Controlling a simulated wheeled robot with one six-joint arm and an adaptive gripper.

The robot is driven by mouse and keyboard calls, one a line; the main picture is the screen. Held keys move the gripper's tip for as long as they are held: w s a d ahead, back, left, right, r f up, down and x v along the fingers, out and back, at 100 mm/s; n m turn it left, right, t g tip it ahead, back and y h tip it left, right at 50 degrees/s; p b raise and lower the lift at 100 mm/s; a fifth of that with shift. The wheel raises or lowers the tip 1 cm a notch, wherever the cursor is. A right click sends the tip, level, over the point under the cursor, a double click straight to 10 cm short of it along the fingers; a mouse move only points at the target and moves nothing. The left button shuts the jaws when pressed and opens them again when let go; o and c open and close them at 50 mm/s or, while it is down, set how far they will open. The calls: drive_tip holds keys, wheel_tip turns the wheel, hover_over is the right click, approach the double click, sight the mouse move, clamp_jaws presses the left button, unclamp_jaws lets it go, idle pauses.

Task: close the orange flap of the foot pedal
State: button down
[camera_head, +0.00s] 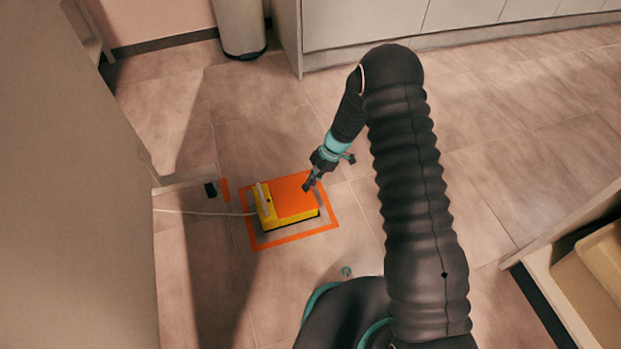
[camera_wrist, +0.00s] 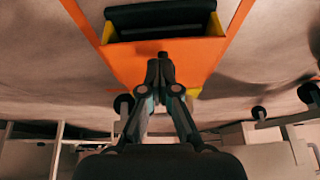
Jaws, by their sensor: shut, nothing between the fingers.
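The foot pedal has a yellow body (camera_head: 270,216) and a flat orange flap (camera_head: 292,194) on top, with a pale bar along its left side. In the wrist view the orange flap (camera_wrist: 130,62) spreads under my fingers, with a black pad (camera_wrist: 160,15) beyond a dark gap at its edge. The flap's exact angle is hard to tell. My gripper (camera_head: 307,186) is at the flap's right edge in the head view. In the wrist view my gripper (camera_wrist: 164,56) is shut and empty, its fingertips over the flap near the gap; contact cannot be told.
An orange tape square (camera_head: 295,237) frames the pedal on the tiled floor. A white cable (camera_head: 195,212) runs left from it. A large pale panel (camera_head: 75,180) stands at left, a bin (camera_head: 240,25) and cabinets (camera_head: 370,20) at the back. Floor around the pedal is mostly clear.

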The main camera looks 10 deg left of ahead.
drive_tip(key=shift+s+a+f, duration=0.1)
drive_tip(key=shift+s+f, duration=0.1)
drive_tip(key=shift+f, duration=0.2)
drive_tip(key=shift+s+a+f, duration=0.15)
drive_tip(key=shift+s+a, duration=0.05)
drive_tip(key=shift+a, duration=0.1)
drive_tip(key=shift+s+a, duration=0.2)
drive_tip(key=shift+a, duration=0.15)
drive_tip(key=r, duration=0.2)
drive_tip(key=w+r, duration=0.1)
drive_tip(key=r, duration=0.1)
drive_tip(key=shift+d+r, duration=0.1)
drive_tip(key=shift+r, duration=0.25)
drive_tip(key=w+d+r, duration=0.2)
drive_tip(key=w+d, duration=0.3)
drive_tip(key=d, duration=0.4)
drive_tip(key=shift+d+r+p, duration=0.2)
drive_tip(key=shift+r+p, duration=0.1)
drive_tip(key=shift+p, duration=0.1)
drive_tip(key=shift+w, duration=0.1)
